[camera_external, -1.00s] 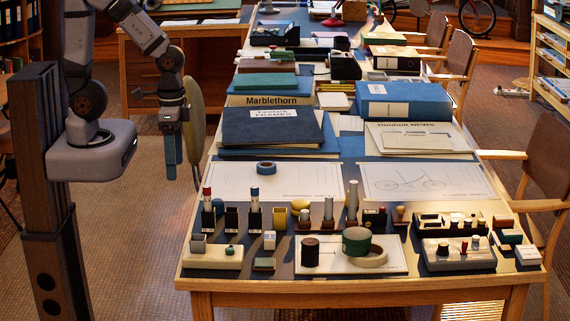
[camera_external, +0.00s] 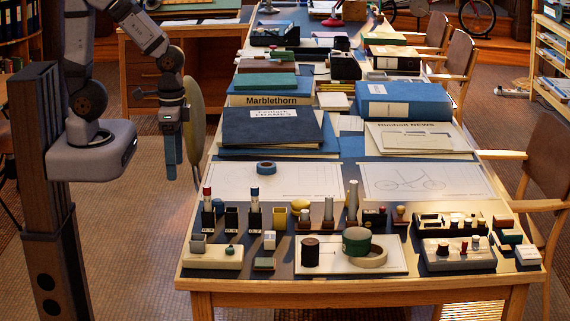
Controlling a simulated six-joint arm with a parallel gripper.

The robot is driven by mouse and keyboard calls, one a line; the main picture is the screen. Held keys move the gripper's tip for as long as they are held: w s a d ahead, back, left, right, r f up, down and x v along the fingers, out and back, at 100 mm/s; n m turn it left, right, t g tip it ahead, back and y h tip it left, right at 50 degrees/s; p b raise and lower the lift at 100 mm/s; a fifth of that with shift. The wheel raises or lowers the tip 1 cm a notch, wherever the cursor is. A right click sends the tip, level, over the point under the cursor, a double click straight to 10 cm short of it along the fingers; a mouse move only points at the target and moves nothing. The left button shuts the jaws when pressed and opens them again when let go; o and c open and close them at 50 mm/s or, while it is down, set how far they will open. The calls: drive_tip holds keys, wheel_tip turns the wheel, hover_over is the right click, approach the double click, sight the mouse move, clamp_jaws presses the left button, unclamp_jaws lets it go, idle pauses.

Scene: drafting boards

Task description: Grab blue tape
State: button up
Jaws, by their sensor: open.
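The blue tape (camera_external: 266,168) is a small roll lying on the left white drawing sheet, toward the middle of the long table. Nothing touches it from above. My gripper (camera_external: 172,170) hangs pointing down off the table's left side, to the left of the tape and well apart from it. It is open and seems empty; the gap between its fingers is hard to see from this angle.
A green roll (camera_external: 356,240) and a beige tape ring (camera_external: 369,257) sit on a white board at the front. Stamps and small holders stand in rows between the tape and the front edge. A dark blue folder (camera_external: 272,127) lies behind the tape. The sheet around the tape is mostly clear.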

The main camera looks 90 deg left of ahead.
drive_tip(key=shift+w, duration=0.1)
drive_tip(key=shift+c, duration=0.4)
drive_tip(key=n+t+b, duration=0.2)
drive_tip(key=t+b, duration=0.3)
drive_tip(key=b, duration=0.6)
hover_over(266, 168)
drive_tip(key=s+a, duration=0.2)
drive_tip(key=s, duration=0.1)
wheel_tip(266, 168, down, 9)
drive_tip(key=shift+y, duration=0.4)
drive_tip(key=shift+s+p+x, duration=0.15)
drive_tip(key=shift+p+x, duration=0.25)
drive_tip(key=shift+x, duration=1.35)
drive_tip(key=shift+s+p+x, duration=0.2)
drive_tip(key=shift+p+x, duration=0.15)
drive_tip(key=shift+x, duration=1.4)
drive_tip(key=shift+a+f, duration=0.1)
drive_tip(key=shift+a, duration=0.05)
drive_tip(key=c, duration=1.1)
